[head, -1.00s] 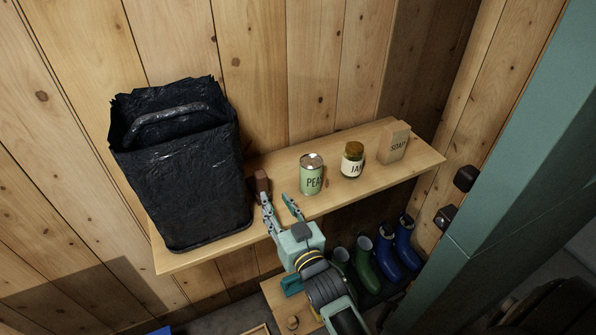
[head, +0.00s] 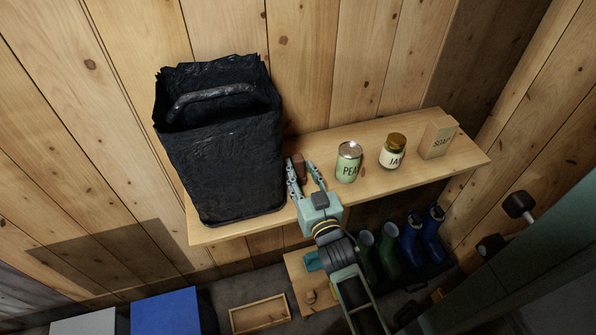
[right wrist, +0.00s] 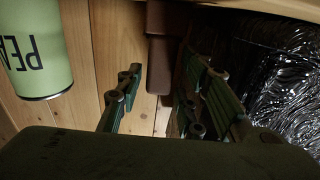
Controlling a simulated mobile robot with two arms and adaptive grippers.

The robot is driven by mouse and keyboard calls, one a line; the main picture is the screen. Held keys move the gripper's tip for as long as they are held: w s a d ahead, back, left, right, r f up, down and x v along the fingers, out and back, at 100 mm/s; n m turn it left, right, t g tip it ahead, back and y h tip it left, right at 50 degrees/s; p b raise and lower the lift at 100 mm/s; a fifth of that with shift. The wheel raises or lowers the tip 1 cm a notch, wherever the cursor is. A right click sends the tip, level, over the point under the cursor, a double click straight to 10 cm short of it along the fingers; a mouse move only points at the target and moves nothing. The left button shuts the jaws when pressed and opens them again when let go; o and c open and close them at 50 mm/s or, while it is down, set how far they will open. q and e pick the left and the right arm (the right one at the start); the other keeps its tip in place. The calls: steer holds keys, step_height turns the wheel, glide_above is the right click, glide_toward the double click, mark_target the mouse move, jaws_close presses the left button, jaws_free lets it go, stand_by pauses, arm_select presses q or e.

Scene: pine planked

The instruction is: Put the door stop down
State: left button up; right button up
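The door stop looks to be the small brown block (head: 299,167) standing on the wooden shelf (head: 220,234), just right of the black bag. My right gripper (head: 304,174) is open, with its fingertips at the block, one to each side in the head view. In the right wrist view the brown block (right wrist: 166,50) shows beyond and between the spread fingers (right wrist: 165,90), nearer the right one. I cannot tell whether a finger touches it. My left gripper is not in view.
The large black bag (head: 218,150) stands close on the left of the block. To the right are a green pea can (head: 349,163), a jar (head: 393,152) and a soap box (head: 438,138). Several boots (head: 410,243) and a wooden tray (head: 259,314) are below.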

steer(key=b+x, duration=0.2)
steer(key=x, duration=0.2)
steer(key=shift+w+a+f, duration=0.15)
steer(key=shift+w, duration=0.05)
steer(key=shift+c, duration=0.3)
jaws_close()
